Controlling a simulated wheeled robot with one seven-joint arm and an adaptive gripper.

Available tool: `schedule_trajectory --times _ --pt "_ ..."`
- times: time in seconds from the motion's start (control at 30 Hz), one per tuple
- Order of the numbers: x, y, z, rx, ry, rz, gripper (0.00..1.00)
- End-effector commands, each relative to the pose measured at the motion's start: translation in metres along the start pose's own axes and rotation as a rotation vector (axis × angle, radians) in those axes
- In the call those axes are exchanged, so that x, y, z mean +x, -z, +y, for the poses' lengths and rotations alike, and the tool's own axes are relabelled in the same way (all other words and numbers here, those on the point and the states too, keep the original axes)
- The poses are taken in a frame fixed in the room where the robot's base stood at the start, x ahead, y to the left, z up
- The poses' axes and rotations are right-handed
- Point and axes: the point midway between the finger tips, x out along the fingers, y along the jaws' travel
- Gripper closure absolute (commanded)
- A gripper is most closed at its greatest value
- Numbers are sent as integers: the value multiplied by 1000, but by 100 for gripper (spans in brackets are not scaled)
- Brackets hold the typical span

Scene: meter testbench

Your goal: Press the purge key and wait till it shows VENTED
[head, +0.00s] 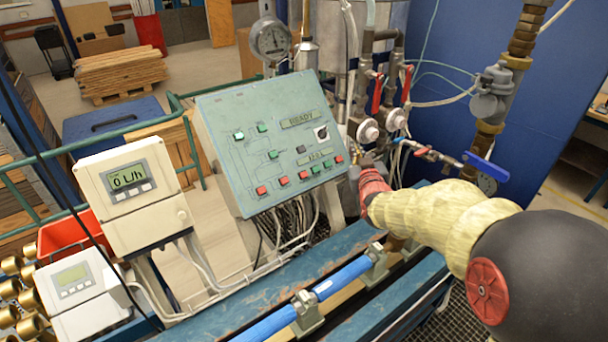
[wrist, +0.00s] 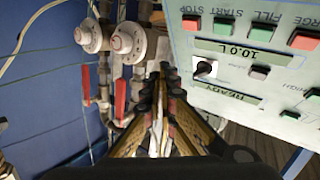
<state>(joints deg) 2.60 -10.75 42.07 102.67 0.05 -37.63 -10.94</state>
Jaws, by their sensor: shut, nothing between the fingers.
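The green control panel (head: 235,170) stands at the centre of the head view. Its upper display (head: 300,119) reads READY. The purge key (head: 303,175) is a red button in the panel's bottom row; it also shows at the upper right of the wrist view (wrist: 304,40), its label upside down and partly cut off. My gripper (head: 355,170) is beside the panel's lower right corner, apart from the purge key. In the wrist view its fingers (wrist: 160,75) are together and empty, beside the panel edge.
The fill key (wrist: 263,30) and other keys sit close beside the purge key. A lower display (wrist: 244,53) reads 10.0 L. Valves with red handles (head: 377,95) and a blue-handled valve (head: 479,163) stand right of the panel. A blue pipe (head: 345,278) runs below it.

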Motion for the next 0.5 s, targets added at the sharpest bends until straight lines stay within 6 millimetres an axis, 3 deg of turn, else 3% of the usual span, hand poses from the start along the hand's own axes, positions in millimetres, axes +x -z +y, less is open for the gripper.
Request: schedule_trajectory --times 0.13,0.27,0.5 --pt "-1 12 -3 -1 10 -14 100" --pt "-7 2 -15 -14 40 -62 100" --pt "-40 -8 -54 -141 149 -39 100"
